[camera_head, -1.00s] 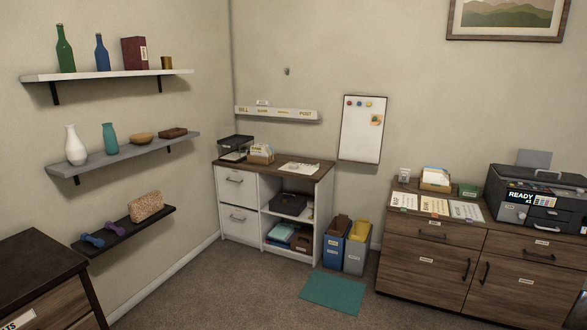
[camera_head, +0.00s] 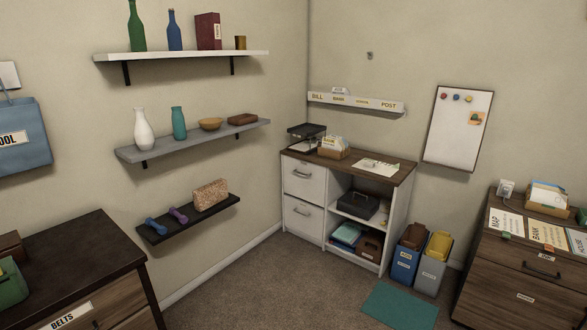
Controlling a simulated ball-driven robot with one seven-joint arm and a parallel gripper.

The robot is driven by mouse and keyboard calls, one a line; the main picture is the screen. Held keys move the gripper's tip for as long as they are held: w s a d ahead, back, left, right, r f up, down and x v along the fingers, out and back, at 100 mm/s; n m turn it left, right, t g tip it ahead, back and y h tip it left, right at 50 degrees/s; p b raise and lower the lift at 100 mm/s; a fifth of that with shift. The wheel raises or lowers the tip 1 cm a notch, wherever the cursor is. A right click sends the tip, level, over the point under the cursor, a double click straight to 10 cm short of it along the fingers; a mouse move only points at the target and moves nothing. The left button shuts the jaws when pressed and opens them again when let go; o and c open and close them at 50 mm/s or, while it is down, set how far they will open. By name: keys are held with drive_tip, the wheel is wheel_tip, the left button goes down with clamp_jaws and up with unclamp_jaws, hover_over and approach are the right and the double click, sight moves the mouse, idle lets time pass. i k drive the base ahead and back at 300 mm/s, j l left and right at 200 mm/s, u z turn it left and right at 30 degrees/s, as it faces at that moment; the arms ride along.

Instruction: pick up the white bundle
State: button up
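I cannot make out a thing that is clearly a white bundle. White sheets (camera_head: 375,167) lie flat on top of the white cabinet (camera_head: 293,217), with a small pale item on them too small to tell. White papers or cards stand in a holder (camera_head: 333,149) beside them. More white cards stand in a box (camera_head: 548,197) on the wooden cabinet at the right. My gripper is not in view.
A dark-topped dresser (camera_head: 85,262) stands near at the lower left, a blue bag (camera_head: 20,140) above it. Wall shelves (camera_head: 190,140) hold bottles, vases and dumbbells. Blue and grey bins (camera_head: 407,262) and a teal mat (camera_head: 400,307) are on the floor. Carpet is clear mid-room.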

sight(369, 163)
drive_tip(key=i, duration=1.3)
drive_tip(key=i+j+z, duration=0.1)
drive_tip(key=i, duration=1.15)
